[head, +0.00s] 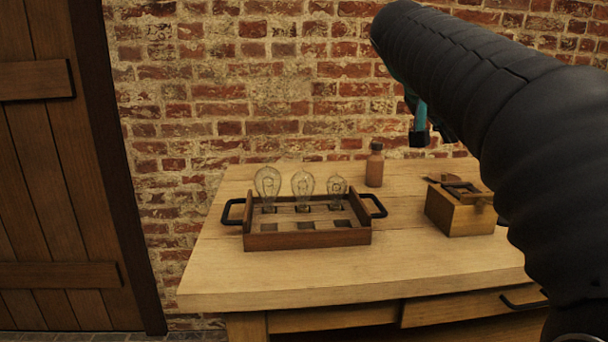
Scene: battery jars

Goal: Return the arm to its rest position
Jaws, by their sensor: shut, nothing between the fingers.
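My gripper (420,128) hangs near the back right of the table, in front of the brick wall and to the right of the brown bottle. Only a teal part and dark tips show below my black arm, which hides the rest of it. The gripper is shut and holds nothing. My arm crosses the upper right of the head view, bent, with its sleeve covering part of the wall and the table's right end.
A wooden tray (308,240) with black handles holds three glass bulbs (303,187) upright in its back row; front sockets are empty. A brown bottle (375,166) and a wooden box (462,213) stand on the table (330,277). The table's front is clear.

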